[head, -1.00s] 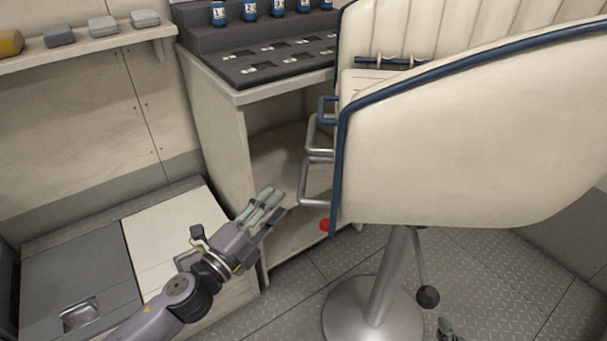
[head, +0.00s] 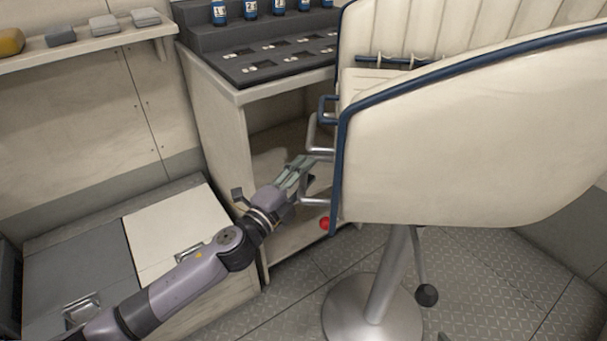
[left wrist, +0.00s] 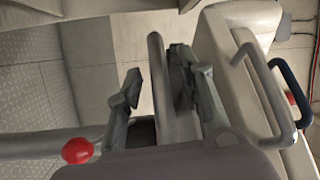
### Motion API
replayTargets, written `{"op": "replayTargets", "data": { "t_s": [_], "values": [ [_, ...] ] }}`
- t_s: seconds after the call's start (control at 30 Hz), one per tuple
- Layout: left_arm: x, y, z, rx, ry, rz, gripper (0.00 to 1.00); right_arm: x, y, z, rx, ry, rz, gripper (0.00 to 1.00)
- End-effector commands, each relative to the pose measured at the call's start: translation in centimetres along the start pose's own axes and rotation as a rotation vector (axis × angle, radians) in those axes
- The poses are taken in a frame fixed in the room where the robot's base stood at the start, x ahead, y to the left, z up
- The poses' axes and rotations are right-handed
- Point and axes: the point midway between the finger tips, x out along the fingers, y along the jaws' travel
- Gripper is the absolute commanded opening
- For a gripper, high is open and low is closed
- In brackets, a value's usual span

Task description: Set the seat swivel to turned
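The helm seat (head: 460,140) is a cream tub with blue trim on a metal pedestal (head: 385,285). Metal loops (head: 322,140) stick out from its left edge, with a red knob (head: 325,223) below them. My left gripper (head: 303,170) is at the lower metal loop. In the left wrist view, the fingers of the left gripper (left wrist: 158,90) are apart, with a grey bar (left wrist: 157,60) between them; I cannot tell whether they touch it. The red knob (left wrist: 77,150) shows at lower left there. My right gripper is out of view.
A lever with a black knob (head: 427,294) hangs below the seat. A console (head: 270,65) with blue cans stands behind, with an open recess below. Low lockers (head: 180,235) are at left. The tread-plate floor (head: 480,270) is clear at right.

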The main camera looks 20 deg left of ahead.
Motion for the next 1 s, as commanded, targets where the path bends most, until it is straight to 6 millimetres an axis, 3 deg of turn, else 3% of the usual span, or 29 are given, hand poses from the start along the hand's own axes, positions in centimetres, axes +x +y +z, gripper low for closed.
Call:
{"op": "replayTargets", "data": {
  "t_s": [0.07,0.6,1.0],
  "values": [
    [-0.01,0.01,-0.01,0.000,0.000,0.000,0.35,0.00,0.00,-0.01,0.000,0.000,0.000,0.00],
    [-0.04,0.03,-0.01,0.000,0.000,0.000,0.00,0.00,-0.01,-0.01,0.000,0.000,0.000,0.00],
    [-0.06,0.08,-0.01,-0.001,0.000,0.001,0.00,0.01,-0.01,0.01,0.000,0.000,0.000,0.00]
  ]
}}
